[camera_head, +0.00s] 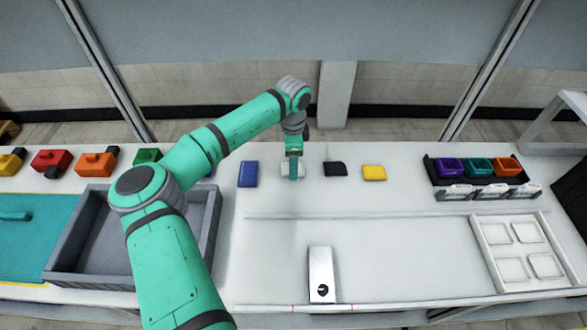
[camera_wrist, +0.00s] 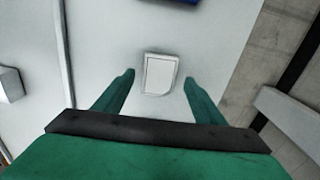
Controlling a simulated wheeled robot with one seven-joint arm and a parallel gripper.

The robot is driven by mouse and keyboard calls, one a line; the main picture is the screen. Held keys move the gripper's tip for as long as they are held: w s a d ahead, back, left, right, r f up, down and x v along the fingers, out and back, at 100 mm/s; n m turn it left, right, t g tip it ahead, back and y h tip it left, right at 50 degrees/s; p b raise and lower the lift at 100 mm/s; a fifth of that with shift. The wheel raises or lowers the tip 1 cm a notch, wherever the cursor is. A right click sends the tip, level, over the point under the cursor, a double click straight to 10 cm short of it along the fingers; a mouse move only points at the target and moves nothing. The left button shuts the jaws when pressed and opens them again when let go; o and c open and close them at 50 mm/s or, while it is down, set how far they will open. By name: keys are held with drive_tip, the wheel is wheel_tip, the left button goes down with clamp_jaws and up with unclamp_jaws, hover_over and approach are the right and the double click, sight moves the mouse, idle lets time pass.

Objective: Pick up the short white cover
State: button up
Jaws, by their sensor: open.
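The short white cover (camera_wrist: 159,74) lies flat on the white table, a small pale piece with one cut corner. In the wrist view it sits between and just beyond the tips of my two green fingers. My gripper (camera_wrist: 158,76) is open and empty, with one finger on each side of the cover and a gap to both. In the head view my gripper (camera_head: 293,178) points down over the white cover (camera_head: 284,170), which it partly hides. I cannot tell the exact height of the fingertips above the table.
A blue cover (camera_head: 248,174) lies to the left; black (camera_head: 335,169) and yellow (camera_head: 374,172) covers lie to the right. A grey bin (camera_head: 210,235) stands front left. A rack of coloured bins (camera_head: 478,180) and a white pallet (camera_head: 490,262) are at the right.

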drive_tip(key=shift+f, duration=0.5)
drive_tip(key=shift+s+a+f, duration=0.1)
drive_tip(key=shift+a+f, duration=0.05)
drive_tip(key=shift+f, duration=0.05)
drive_tip(key=c, duration=1.1)
